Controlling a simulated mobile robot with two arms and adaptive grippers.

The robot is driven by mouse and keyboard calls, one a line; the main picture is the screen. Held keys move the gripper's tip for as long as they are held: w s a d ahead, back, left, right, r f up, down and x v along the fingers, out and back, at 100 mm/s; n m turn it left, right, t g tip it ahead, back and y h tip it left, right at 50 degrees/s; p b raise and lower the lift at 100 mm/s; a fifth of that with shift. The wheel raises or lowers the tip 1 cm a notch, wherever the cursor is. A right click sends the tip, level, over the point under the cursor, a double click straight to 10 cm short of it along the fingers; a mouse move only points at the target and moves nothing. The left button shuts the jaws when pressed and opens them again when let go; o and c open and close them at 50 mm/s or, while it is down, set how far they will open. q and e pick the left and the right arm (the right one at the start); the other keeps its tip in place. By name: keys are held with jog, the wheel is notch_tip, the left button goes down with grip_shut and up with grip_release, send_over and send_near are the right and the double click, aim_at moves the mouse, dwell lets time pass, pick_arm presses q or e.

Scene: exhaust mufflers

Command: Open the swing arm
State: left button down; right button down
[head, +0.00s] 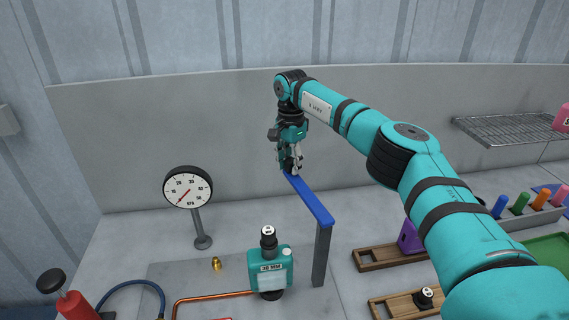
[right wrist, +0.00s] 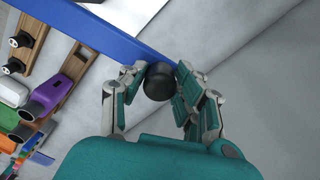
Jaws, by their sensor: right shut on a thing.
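The swing arm (head: 310,199) is a blue bar on top of a grey post (head: 321,255), pointing back toward the rear wall in the head view. It also crosses the top of the right wrist view (right wrist: 112,36). A black round knob (right wrist: 158,82) sits at the bar's far end. My right gripper (head: 290,168) is at that far end, with its fingers closed around the knob; it also shows in the right wrist view (right wrist: 160,85). In the head view the knob is mostly hidden by the fingers. My left gripper is not in view.
A teal 20 MM unit (head: 270,268) stands left of the post, with a copper pipe (head: 215,297) running into it. A dial gauge (head: 188,190) stands further left. Wooden racks (head: 384,258), colored pegs and a wire shelf (head: 512,128) are on the right. A grey wall panel rises behind.

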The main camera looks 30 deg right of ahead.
jog(key=shift+d, duration=0.1)
dwell(0.3)
jog(key=c, duration=1)
grip_release()
notch_tip(320, 180, up, 12)
jog(key=shift+r, duration=0.1)
